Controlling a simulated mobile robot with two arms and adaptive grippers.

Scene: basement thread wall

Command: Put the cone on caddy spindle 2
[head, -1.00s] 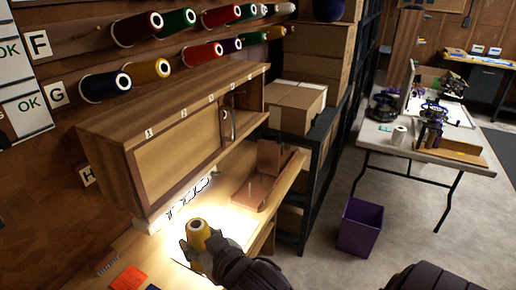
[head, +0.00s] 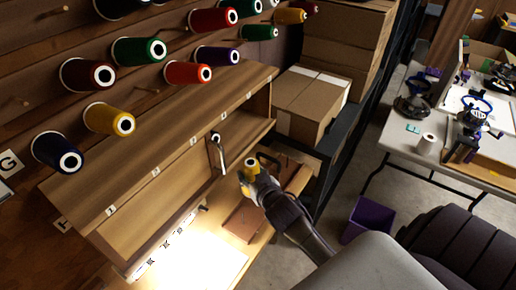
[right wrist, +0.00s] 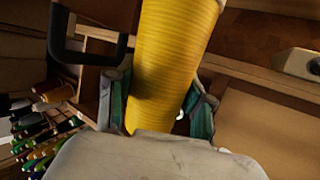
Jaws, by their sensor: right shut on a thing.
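My right gripper (head: 248,181) is shut on a yellow cone (head: 252,166) and holds it upright or nearly so in front of the cabinet's right end. In the right wrist view the yellow cone (right wrist: 172,60) fills the space between the two fingers. A brown wooden caddy (head: 242,222) sits on the bench behind and below the gripper, partly hidden by it. A dark handle (head: 268,157) shows just behind the cone, and a dark handle also shows in the right wrist view (right wrist: 84,52). I cannot make out the caddy's spindle numbers. My left gripper is not in view.
A wooden cabinet (head: 150,190) with numbered labels hangs over the bench, close left of the gripper. Several thread cones stick out on wall pegs above. A lit white sheet (head: 195,262) lies on the bench. Cardboard boxes (head: 312,100) stand behind; a purple bin (head: 367,218) is on the floor.

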